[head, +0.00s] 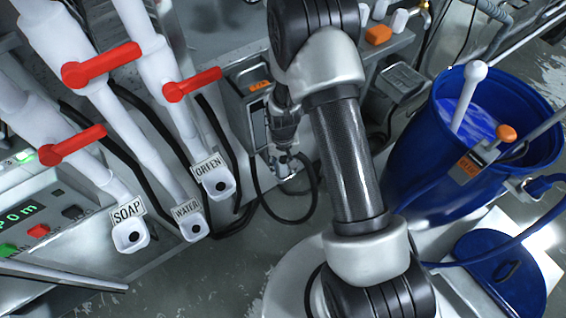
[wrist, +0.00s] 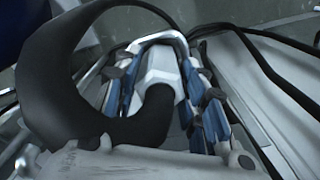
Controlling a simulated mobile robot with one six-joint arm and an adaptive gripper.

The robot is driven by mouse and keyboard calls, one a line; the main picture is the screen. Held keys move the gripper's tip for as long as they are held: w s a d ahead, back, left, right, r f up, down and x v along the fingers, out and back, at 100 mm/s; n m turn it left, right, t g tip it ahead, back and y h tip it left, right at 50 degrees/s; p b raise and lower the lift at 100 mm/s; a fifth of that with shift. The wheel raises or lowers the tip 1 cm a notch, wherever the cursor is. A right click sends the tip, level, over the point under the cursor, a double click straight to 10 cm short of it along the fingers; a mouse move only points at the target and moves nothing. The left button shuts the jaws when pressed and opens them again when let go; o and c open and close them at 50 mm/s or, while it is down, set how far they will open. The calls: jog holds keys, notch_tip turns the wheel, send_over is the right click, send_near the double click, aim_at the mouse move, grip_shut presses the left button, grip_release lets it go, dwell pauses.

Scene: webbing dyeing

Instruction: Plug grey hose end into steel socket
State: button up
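My gripper (head: 284,160) points down in the head view, in front of the grey machine and right of the labelled pipes. In the wrist view its blue-padded fingers (wrist: 163,85) stand on both sides of a pale grey hose end (wrist: 160,62) and appear closed on it. A thick dark hose (wrist: 60,92) curves from between the fingers around to the left. A bright metal arch shows beyond the hose end; I cannot tell what it belongs to. I cannot pick out the steel socket with certainty in either view.
White pipes with red levers (head: 103,65) and outlets labelled SOAP (head: 131,236) and WATER (head: 193,229) stand at left. A blue barrel (head: 417,150) of blue liquid and a blue lid (head: 500,270) are at right. A dark cable loops over the floor below my gripper.

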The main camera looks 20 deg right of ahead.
jog(key=o, duration=0.3)
jog(key=shift+o, duration=0.2)
notch_tip(320, 180, up, 12)
dwell(0.5)
